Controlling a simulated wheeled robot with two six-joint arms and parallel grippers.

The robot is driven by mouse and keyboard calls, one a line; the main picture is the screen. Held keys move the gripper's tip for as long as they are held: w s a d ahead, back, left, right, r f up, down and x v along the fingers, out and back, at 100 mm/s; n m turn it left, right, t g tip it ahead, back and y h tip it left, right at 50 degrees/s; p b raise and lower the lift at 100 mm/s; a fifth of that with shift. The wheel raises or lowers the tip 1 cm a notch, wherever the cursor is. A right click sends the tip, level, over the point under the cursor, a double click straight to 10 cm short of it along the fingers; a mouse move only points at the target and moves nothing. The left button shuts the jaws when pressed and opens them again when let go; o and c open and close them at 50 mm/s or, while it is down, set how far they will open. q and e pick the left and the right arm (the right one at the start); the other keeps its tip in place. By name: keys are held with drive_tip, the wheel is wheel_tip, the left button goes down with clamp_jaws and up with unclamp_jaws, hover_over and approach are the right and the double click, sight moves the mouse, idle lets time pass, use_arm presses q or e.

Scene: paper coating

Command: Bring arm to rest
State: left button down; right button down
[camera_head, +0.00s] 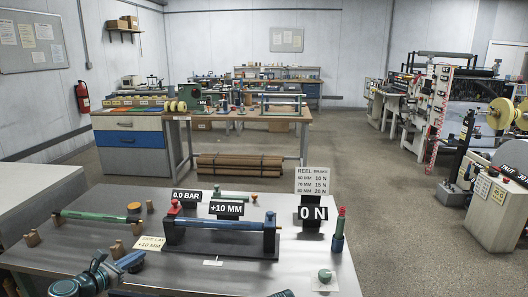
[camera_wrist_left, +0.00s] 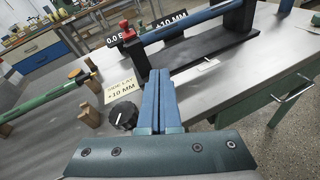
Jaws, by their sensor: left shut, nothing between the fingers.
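My left gripper (camera_head: 132,260) is low at the front left of the metal table (camera_head: 310,257), in front of the side-lay card (camera_head: 149,243). In the left wrist view its two blue fingers (camera_wrist_left: 160,78) are together, with nothing between them. They point toward the black stand (camera_wrist_left: 210,57) with the blue roller (camera_wrist_left: 190,22), and appear apart from it. A black knob (camera_wrist_left: 124,115) is just left of the fingers. My right gripper is not in view; only a small teal piece shows at the bottom edge of the head view.
The stand with its blue roller (camera_head: 220,224) occupies the table's middle. A green roller (camera_head: 95,216) lies left on wooden supports. A red-topped green post (camera_head: 339,230) and a green knob (camera_head: 325,276) are at the right. The front middle is mostly clear.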

use_arm(q)
drive_tip(key=s+d+f+m+g, duration=0.2)
drive_tip(key=d+f+m+g, duration=0.15)
drive_tip(key=d+m, duration=0.35)
drive_tip(key=s+d+f+m+g+h, duration=0.1)
drive_tip(key=s+d+f+m+g, duration=0.2)
drive_tip(key=d, duration=0.6)
drive_tip(key=s+d+f+m+g, duration=0.1)
drive_tip(key=d+f+m+g, duration=0.2)
drive_tip(key=d+f+m, duration=0.35)
drive_tip(key=s+d+f+m+g+y, duration=0.25)
drive_tip(key=s+d+m+y, duration=0.2)
drive_tip(key=s+m, duration=0.3)
drive_tip(key=s+d+f+m+g+y, duration=0.1)
drive_tip(key=s+d+m+g+y, duration=0.2)
drive_tip(key=s+d+m, duration=0.4)
wheel_tip(320, 180, up, 14)
drive_tip(key=a+m+p, duration=0.2)
drive_tip(key=p, duration=1.2)
drive_tip(key=shift+w, duration=0.1)
